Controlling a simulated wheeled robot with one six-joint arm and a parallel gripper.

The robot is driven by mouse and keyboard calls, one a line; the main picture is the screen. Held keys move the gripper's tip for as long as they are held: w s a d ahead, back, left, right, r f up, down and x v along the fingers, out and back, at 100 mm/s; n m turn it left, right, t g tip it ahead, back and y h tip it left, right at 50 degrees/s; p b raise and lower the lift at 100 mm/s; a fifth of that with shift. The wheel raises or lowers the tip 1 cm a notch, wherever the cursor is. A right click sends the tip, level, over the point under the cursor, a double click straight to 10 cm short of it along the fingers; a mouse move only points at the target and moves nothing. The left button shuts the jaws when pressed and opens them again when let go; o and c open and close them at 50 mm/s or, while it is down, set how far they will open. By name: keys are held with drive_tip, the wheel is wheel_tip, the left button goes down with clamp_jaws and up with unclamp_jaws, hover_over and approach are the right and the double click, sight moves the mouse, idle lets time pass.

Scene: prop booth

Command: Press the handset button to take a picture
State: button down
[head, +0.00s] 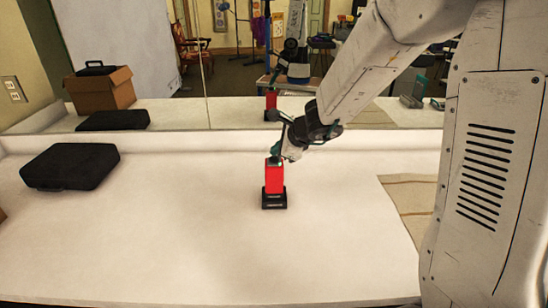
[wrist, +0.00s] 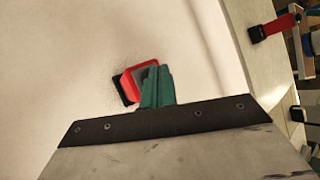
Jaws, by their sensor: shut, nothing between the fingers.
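The handset (head: 274,178) is a red upright block on a black base, standing on the white table in the middle of the head view. In the wrist view the handset (wrist: 131,77) lies just beyond the fingertips, with a grey patch on its top partly covered by them. My gripper (head: 277,158) points down at the handset's top; its green fingers (wrist: 154,75) are shut and empty. The tips are at or just above the top; I cannot tell whether they touch it. The button itself is not clearly visible.
A black case (head: 70,165) lies at the table's left. A beige cloth (head: 408,200) lies at the right, partly behind my arm. A mirror (head: 240,80) along the back reflects the handset, case, arm and room. The table around the handset is clear.

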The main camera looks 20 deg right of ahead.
sight(277, 159)
drive_tip(key=shift+f, duration=0.35)
drive_tip(key=shift+r, duration=0.15)
idle(0.4)
drive_tip(key=shift+r, duration=0.7)
drive_tip(key=shift+r, duration=0.1)
drive_tip(key=shift+r, duration=2.4)
